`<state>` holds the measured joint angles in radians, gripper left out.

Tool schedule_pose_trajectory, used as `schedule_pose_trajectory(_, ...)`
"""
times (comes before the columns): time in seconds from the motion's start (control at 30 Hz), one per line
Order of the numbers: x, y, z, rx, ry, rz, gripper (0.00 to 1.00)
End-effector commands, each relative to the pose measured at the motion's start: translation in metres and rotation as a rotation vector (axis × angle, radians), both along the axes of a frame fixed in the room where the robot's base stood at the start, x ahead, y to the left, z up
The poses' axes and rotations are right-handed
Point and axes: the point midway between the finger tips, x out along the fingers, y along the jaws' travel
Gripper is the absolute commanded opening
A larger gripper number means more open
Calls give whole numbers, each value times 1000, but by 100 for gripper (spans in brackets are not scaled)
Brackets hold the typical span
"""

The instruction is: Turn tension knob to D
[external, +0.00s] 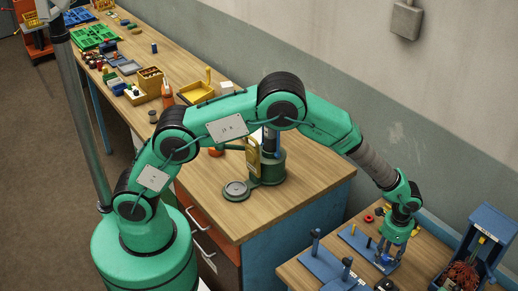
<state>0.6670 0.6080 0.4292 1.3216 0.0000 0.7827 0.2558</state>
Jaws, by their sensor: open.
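My gripper (386,258) is at the lower right in the external view, pointing down over a blue base plate (356,238) on the small wooden table. It is open. Its fingertips are small here and partly merge with the blue parts under them, so I cannot tell whether they touch anything. No knob with a readable letter D shows. Dark round pieces stand around the gripper, and I cannot tell which is the tension knob; it may be hidden by my gripper.
A second blue plate (322,266) with dark-topped posts stands left of my gripper. A red ring (368,218) lies behind it. A blue stand (487,238) with a reddish-brown bundle (461,274) is at right. The larger workbench (215,188) carries a green machine (268,168).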

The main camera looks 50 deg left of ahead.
Motion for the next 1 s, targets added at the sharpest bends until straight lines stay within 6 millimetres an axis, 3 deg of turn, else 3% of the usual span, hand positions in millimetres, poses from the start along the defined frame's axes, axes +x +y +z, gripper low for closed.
schedule_pose_trajectory(0.7, 1, 0, 100, -1, -2, 0, 44)
schedule_pose_trajectory(1.0, 0, 0, 113, 0, 0, 0, 44)
